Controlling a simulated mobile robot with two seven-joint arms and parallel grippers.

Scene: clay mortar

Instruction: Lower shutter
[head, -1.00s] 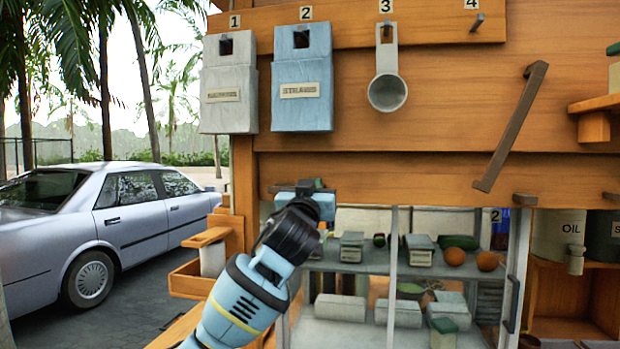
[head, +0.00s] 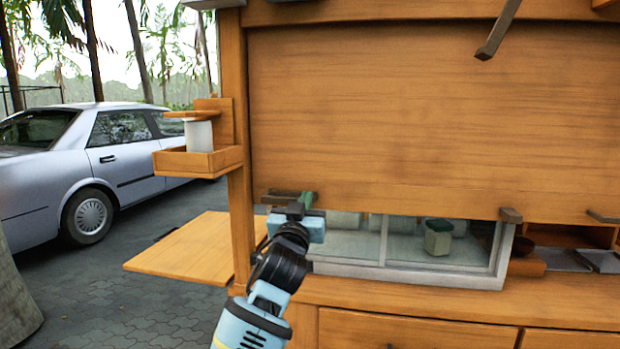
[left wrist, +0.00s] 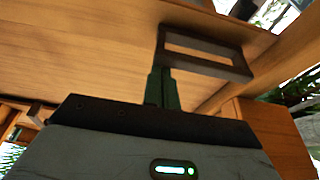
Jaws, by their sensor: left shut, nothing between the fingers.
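The wooden shutter (head: 420,120) is a wide plank panel. Its lower edge hangs partway over the glass display case (head: 384,240), leaving a low gap below. A dark bracket handle (head: 278,197) is at its lower left; it shows as a rectangular loop in the left wrist view (left wrist: 205,69). My left gripper (head: 305,199) is at this handle, its green fingers shut together with nothing between them. In the left wrist view the fingertips (left wrist: 162,75) overlap the loop's near end; contact is unclear. My right gripper is out of view.
Two more dark brackets (head: 511,215) (head: 604,216) sit along the shutter's lower edge. A wooden counter (head: 450,305) with drawers is below. A small side shelf (head: 200,160) and a low wooden board (head: 195,248) are at left. A green-lidded container (head: 438,236) stands inside the case.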

